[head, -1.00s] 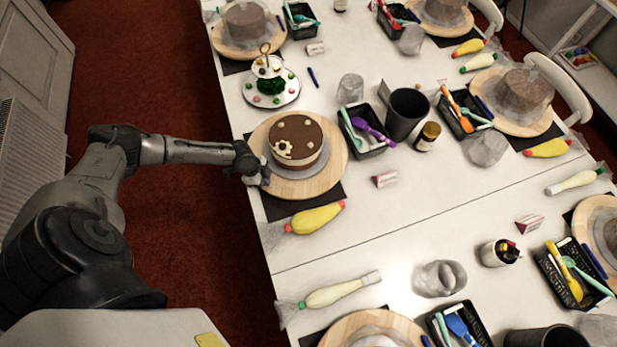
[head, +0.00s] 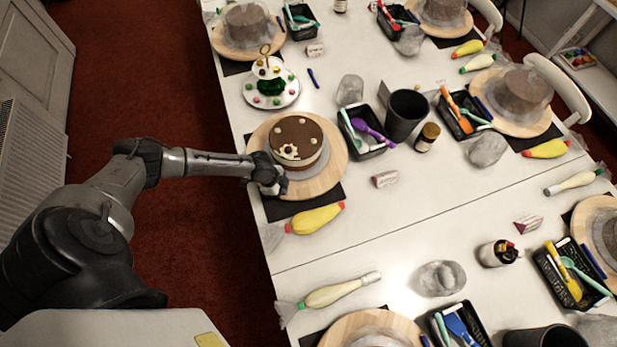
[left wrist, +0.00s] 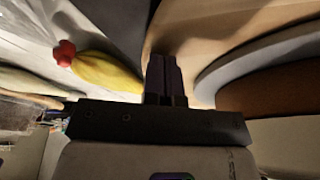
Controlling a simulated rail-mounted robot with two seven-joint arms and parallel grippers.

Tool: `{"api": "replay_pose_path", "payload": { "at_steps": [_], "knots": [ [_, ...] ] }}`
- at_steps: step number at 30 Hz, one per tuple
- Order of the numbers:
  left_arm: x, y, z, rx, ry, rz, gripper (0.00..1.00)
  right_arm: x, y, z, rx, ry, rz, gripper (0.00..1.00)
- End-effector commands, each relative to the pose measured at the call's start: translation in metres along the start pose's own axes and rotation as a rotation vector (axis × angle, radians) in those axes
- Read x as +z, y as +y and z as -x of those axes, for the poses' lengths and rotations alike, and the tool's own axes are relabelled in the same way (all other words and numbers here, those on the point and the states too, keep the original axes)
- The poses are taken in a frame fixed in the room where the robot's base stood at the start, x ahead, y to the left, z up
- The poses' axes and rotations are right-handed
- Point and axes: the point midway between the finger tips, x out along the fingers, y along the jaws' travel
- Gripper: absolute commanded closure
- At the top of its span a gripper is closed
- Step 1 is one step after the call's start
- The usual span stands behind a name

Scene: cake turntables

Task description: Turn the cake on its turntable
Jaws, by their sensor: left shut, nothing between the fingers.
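The brown-topped cake (head: 297,139) with pale side and small decorations stands on a grey board on the round wooden turntable (head: 327,178) near the table's left edge. My left gripper (head: 281,187) is at the turntable's near-left part, beside the cake board. In the left wrist view my left gripper's fingers (left wrist: 164,78) are shut and empty, over or against the wooden turntable (left wrist: 200,35). Whether they touch it I cannot tell. The grey board (left wrist: 265,50) and the cake's brown side (left wrist: 275,90) show to the right of the fingers, apart from them. My right gripper is not in view.
A yellow piping bag (head: 316,218) lies just in front of the turntable. A black tool tray (head: 362,135) and black cup (head: 406,112) stand to the right. A tiered sweets stand (head: 272,90) is behind. Bare table lies at front right of the turntable.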

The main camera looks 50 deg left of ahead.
Motion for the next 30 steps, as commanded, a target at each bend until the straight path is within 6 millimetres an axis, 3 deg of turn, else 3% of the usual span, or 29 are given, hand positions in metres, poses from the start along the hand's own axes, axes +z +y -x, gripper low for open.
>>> {"api": "replay_pose_path", "payload": {
  "at_steps": [17, 30],
  "knots": [
    [-0.013, 0.002, -0.004, -0.001, 0.000, 0.000, 1.00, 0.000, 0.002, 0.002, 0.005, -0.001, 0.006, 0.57],
    [-0.066, -0.008, -0.022, -0.001, 0.001, 0.000, 1.00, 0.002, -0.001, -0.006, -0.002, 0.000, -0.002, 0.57]
  ]
}}
